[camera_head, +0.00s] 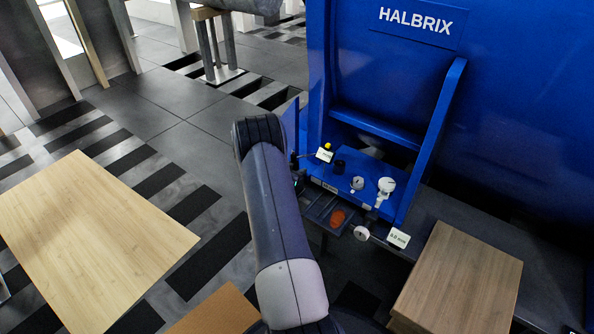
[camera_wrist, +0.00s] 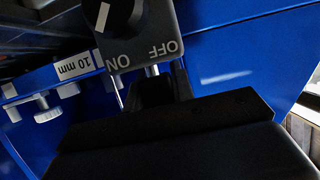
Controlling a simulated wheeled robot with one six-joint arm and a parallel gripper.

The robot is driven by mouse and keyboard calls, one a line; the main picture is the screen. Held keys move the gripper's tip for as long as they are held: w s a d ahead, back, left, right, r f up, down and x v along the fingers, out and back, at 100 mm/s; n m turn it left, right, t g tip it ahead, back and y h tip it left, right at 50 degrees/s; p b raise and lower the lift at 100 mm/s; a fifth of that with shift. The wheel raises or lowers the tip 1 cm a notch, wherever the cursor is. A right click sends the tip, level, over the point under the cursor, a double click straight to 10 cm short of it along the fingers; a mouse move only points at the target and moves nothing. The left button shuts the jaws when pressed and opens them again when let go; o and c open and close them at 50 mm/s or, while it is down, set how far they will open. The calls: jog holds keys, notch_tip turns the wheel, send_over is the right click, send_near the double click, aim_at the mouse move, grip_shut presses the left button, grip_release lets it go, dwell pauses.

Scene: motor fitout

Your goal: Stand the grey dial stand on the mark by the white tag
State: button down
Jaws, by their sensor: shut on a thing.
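In the wrist view, my gripper (camera_wrist: 158,90) is shut at the lower edge of a dark grey block, which looks like the base of the dial stand (camera_wrist: 158,28). The block has a black round knob with a white line, and ON and OFF lettering that appears upside down. The grip itself is partly hidden by the dark gripper body. A white tag reading 10 mm (camera_wrist: 73,66) shows upside down on the blue surface to the left. In the head view, my arm hides the gripper and most of what it holds. White tags stand at the shelf's left (camera_head: 324,155) and right (camera_head: 398,238). The mark is not discernible.
The blue HALBRIX machine (camera_head: 520,130) has a shelf (camera_head: 325,183) with a white dial (camera_head: 386,185), a smaller dial (camera_head: 357,183) and a black cylinder (camera_head: 339,166). A tray (camera_head: 318,208) holds an orange piece (camera_head: 338,218). Wooden tops (camera_head: 95,235) stand left and right.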

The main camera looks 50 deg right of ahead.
jog(key=shift+f, duration=0.25)
jog(key=c, duration=1.1)
grip_release()
jog(key=shift+c, duration=0.2)
jog(key=shift+a+f, duration=0.1)
jog(key=shift+f, duration=0.05)
jog(key=p+v, duration=0.3)
jog(key=v, duration=0.7)
jog(key=shift+a+r, duration=0.25)
jog(key=shift+a, duration=0.05)
